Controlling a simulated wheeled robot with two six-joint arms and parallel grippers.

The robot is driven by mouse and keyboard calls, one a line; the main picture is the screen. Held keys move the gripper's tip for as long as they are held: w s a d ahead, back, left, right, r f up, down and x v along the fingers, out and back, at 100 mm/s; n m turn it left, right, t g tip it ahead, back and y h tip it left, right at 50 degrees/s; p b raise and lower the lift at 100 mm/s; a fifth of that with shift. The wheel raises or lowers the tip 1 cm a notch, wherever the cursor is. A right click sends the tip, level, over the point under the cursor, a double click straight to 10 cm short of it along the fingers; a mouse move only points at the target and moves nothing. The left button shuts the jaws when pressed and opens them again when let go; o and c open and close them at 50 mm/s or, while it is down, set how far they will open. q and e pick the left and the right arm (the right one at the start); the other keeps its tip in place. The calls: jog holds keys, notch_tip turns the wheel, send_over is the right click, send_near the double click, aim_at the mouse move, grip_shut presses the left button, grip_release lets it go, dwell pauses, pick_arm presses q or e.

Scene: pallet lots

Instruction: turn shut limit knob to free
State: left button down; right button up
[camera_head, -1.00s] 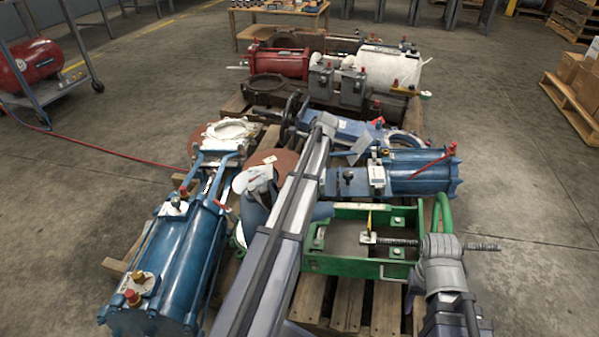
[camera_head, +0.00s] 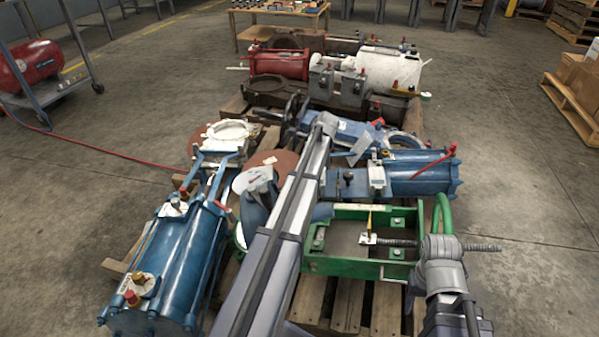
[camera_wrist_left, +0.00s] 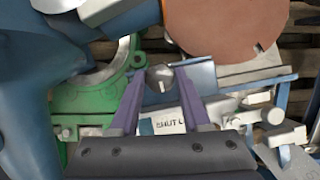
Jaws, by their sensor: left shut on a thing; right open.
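The shut limit knob (camera_wrist_left: 160,80), small, silver and round with a slot mark, shows in the left wrist view. My left gripper (camera_wrist_left: 161,73) has its two purple fingers closed on either side of it. A white plate (camera_wrist_left: 168,124) lettered "SHUT L" lies just below, partly covered by a finger. In the head view my left arm crosses the middle of the pallet, and I cannot make out the knob there. My right gripper (camera_head: 440,247) is at the lower right, over the threaded rod (camera_head: 484,247) beside the green frame (camera_head: 362,212); it is open, its fingers hard to see.
A brown disc (camera_wrist_left: 215,25) and a green flange (camera_wrist_left: 88,100) are close around my left gripper. Open floor (camera_head: 535,205) lies right of the pallet.

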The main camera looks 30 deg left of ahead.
pick_arm(q)
jog(key=n, duration=0.1)
jog(key=n+g, duration=0.1)
jog(key=n, duration=0.1)
jog(key=n+g+h, duration=0.1)
jog(key=n, duration=0.1)
jog(key=shift+w+a, duration=0.15)
jog(key=shift+w, duration=0.1)
jog(key=n+g+h, duration=0.1)
jog(key=n+h, duration=0.1)
jog(key=n, duration=0.2)
jog(key=shift+a+n, duration=0.1)
jog(key=shift+n, duration=0.2)
dwell(0.3)
jog(key=shift+c, duration=1.8)
grip_release()
jog(key=shift+r, duration=0.1)
jog(key=p+v, duration=0.7)
jog(key=shift+w+r, duration=0.2)
jog(key=shift+w, duration=0.05)
